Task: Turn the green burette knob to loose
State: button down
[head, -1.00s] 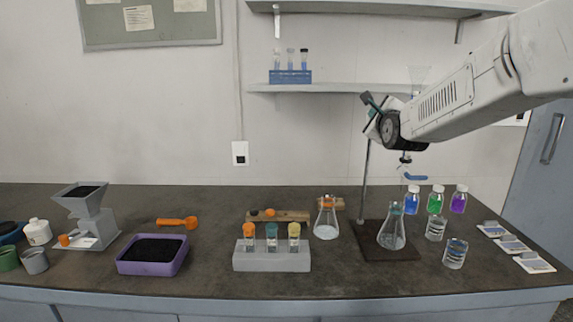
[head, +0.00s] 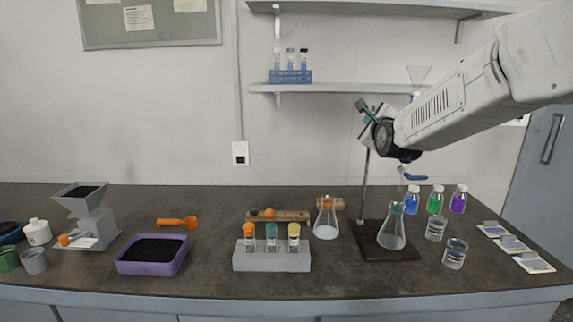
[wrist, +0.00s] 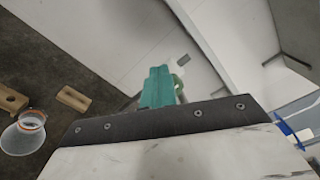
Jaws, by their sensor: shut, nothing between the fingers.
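My gripper (head: 362,104) is raised in front of the burette stand (head: 365,185), near the top of its rod. In the wrist view its teal fingers (wrist: 158,80) are shut with nothing between them. A small pale green rounded piece (wrist: 180,86), which looks like the green knob, shows just right of the fingers and partly behind them. I cannot tell whether they touch. In the head view my arm hides most of the burette and clamp. A blue lever (head: 412,177) shows below my wrist.
A conical flask (head: 391,232) stands on the stand's dark base. Glass beakers (head: 455,254) and coloured bottles (head: 435,201) stand right of it. Another flask (head: 326,220) and a grey vial rack (head: 271,262) are to the left. A wall shelf (head: 340,88) is behind my gripper.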

jog(key=s, duration=0.6)
jog(key=shift+a, duration=0.35)
jog(key=shift+r, duration=0.1)
jog(key=s+f+n+g+y, duration=0.1)
jog(key=s+f+n+g, duration=0.8)
jog(key=s+f+n, duration=0.4)
jog(key=s+d+n+g, duration=0.1)
jog(key=s+n+g, duration=0.1)
jog(key=s, duration=0.9)
jog(key=s+d+f+n+g, duration=0.1)
jog(key=s+n+g, duration=0.2)
jog(key=s, duration=0.8)
jog(key=s+d+f+n+g+h, duration=0.1)
jog(key=s+d+n+g, duration=0.1)
jog(key=s+n, duration=0.4)
jog(key=s, duration=0.5)
jog(key=shift+f+g, duration=0.2)
jog(key=shift+g, duration=0.1)
